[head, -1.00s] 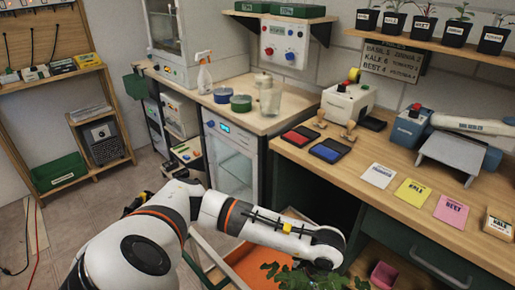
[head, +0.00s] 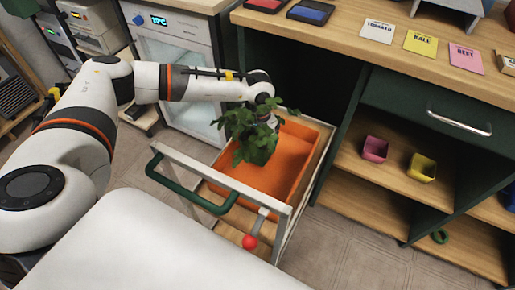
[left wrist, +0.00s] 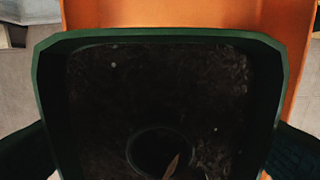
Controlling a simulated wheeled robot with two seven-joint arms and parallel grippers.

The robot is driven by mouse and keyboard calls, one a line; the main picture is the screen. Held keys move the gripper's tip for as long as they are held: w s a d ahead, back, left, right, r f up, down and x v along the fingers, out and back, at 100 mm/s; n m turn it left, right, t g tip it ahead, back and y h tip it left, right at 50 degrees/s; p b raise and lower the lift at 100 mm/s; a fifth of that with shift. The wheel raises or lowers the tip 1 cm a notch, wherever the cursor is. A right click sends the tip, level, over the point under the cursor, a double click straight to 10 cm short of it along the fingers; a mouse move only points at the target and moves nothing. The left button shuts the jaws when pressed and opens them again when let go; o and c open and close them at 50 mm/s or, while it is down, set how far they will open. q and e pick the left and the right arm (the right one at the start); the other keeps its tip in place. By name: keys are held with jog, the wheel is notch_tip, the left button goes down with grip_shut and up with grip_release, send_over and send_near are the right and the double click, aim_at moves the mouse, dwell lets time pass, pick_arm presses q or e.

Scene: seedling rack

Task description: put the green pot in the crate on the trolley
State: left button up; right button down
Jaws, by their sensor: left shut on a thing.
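The green pot (head: 258,153) holds a leafy plant (head: 248,122) and is at the far left part of the orange crate (head: 283,176) on the trolley (head: 287,215). Leaves hide much of it, and I cannot tell whether its base touches the crate floor. In the left wrist view the pot's green rim (left wrist: 160,36) and dark soil fill the picture, with the orange crate (left wrist: 190,13) behind. My left gripper (left wrist: 160,150) is shut on the pot, a dark finger on each side. In the head view leaves partly hide this gripper. My right gripper is not shown.
The trolley has a green handle (head: 190,190) and a red knob (head: 250,242) at its near side. A workbench (head: 395,55) with a drawer stands behind and right. Its shelf holds a pink pot (head: 375,149) and a yellow pot (head: 422,167). The crate's near right part is clear.

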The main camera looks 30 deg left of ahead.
pick_arm(q)
notch_tip(320, 180, down, 4)
jog(key=shift+f+b, duration=0.2)
jog(key=shift+b, duration=0.15)
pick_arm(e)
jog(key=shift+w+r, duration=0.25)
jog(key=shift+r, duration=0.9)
pick_arm(q)
jog(key=shift+f, duration=0.1)
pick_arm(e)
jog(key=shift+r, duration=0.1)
pick_arm(q)
jog(key=o, duration=1.3)
jog(key=shift+f, duration=0.1)
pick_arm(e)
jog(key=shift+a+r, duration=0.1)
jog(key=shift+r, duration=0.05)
pick_arm(q)
jog(key=shift+r, duration=0.4)
notch_tip(320, 180, up, 12)
jog(key=shift+f+p, duration=0.25)
jog(key=shift+p, duration=0.55)
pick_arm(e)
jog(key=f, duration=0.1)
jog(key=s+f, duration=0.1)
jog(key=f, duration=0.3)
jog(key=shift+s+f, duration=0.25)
